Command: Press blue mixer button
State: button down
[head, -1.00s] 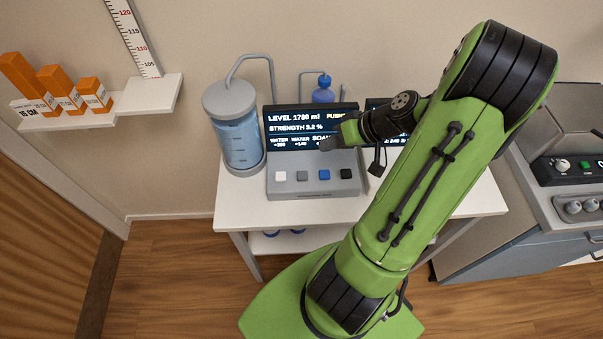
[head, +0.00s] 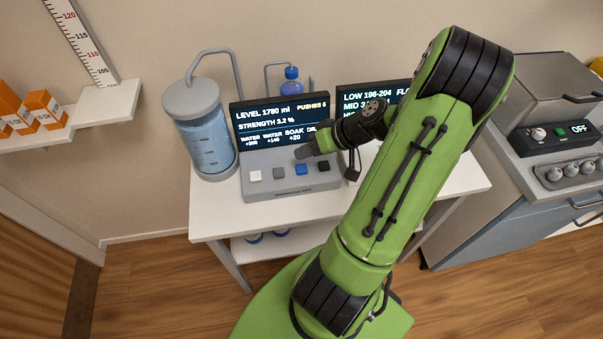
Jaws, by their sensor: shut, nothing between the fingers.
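The mixer console (head: 292,187) stands on a white table, with a white, a grey, a blue and a black button in a row. The blue button (head: 301,169) is third from the left, under the label SOAK. My gripper (head: 303,152) is shut and empty. In the picture its tip lies just above the blue button, close to the lower edge of the screen (head: 262,120). I cannot tell its exact height over the console; no contact with the button shows. The screen reads LEVEL 1780 ml and STRENGTH 3.2 %.
A clear tank of blue liquid (head: 205,145) stands left of the console. A blue bottle (head: 291,85) is behind it. A second screen (head: 362,97) is partly hidden by my arm. The white table (head: 215,218) is bare in front. A grey machine (head: 545,150) stands at right.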

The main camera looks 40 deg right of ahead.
aim_at(306, 168)
jog(key=shift+f+b, duration=0.75)
jog(key=shift+f, duration=0.6)
dwell(0.8)
jog(key=shift+f+b, duration=0.35)
jog(key=shift+f+b, duration=0.4)
jog(key=shift+f, duration=0.05)
dwell(0.5)
jog(key=shift+r+p, duration=0.7)
jog(key=shift+r, duration=0.2)
jog(key=shift+r, duration=0.1)
notch_tip(306, 168, up, 5)
jog(key=p, duration=0.4)
